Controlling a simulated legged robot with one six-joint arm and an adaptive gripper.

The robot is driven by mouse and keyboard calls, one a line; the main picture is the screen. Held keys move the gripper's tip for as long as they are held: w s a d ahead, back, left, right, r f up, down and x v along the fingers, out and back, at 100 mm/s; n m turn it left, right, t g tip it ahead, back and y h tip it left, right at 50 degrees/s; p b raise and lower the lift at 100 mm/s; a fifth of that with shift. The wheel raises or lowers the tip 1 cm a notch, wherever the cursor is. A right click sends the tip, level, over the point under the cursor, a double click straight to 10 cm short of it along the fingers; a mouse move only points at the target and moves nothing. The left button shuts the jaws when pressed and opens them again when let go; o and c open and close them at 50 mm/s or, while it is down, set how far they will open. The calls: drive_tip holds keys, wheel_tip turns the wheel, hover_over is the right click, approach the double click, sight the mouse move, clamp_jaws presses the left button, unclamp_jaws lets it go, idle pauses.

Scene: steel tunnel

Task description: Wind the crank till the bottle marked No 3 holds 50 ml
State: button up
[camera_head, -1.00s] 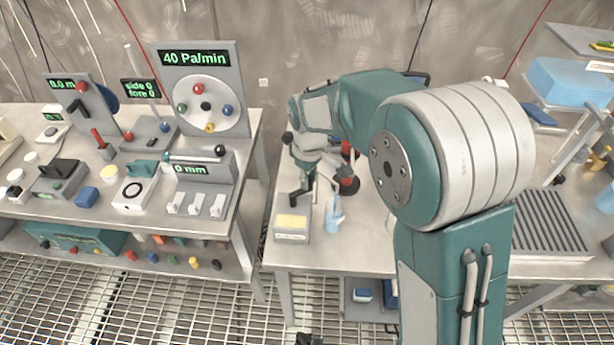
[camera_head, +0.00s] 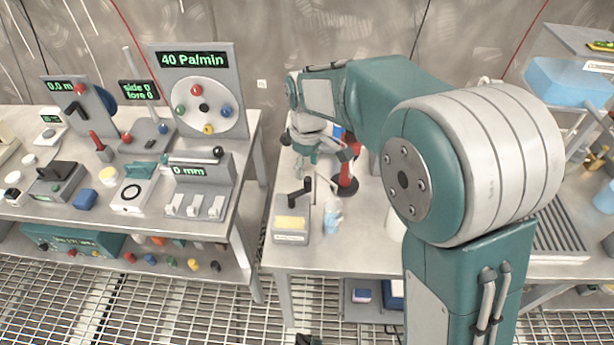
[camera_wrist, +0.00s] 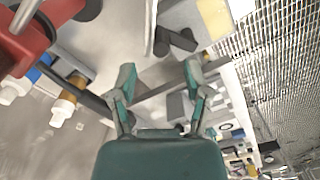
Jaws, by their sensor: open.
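A grey box (camera_head: 290,226) with a yellow panel stands on the right bench in the head view. A black crank-like handle (camera_head: 299,191) rises at its back; dark bars (camera_wrist: 175,40), probably this handle, show ahead of the fingers in the wrist view. My gripper (camera_wrist: 160,84) is open, with nothing between its fingertips. In the head view my gripper (camera_head: 323,158) hangs above the bench, behind and right of the handle, apart from it. A small pale-blue vessel (camera_head: 332,217) stands right of the box. I can read no No 3 mark or fill level.
A red stand (camera_head: 347,178) with a dark base is close right of my gripper. In the wrist view a red body (camera_wrist: 25,40) and a brown-and-white nozzle or bottle (camera_wrist: 63,108) lie to the left. The left bench (camera_head: 235,165) is crowded with instruments; a gap separates the benches.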

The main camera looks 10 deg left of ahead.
sight(300, 193)
wheel_tip(300, 193, up, 7)
drive_tip(key=shift+a+f, duration=0.15)
drive_tip(key=c, duration=0.7)
drive_tip(key=shift+w+a+f+t+y, duration=0.25)
drive_tip(key=shift+a+f+t+y, duration=0.35)
drive_tip(key=shift+y, duration=0.5)
clamp_jaws()
drive_tip(key=shift+t+y, duration=0.3)
drive_tip(key=shift+y, duration=0.3)
drive_tip(key=shift+w+a+f, duration=0.1)
drive_tip(key=shift+w+f, duration=0.05)
drive_tip(key=shift+f, duration=4.75)
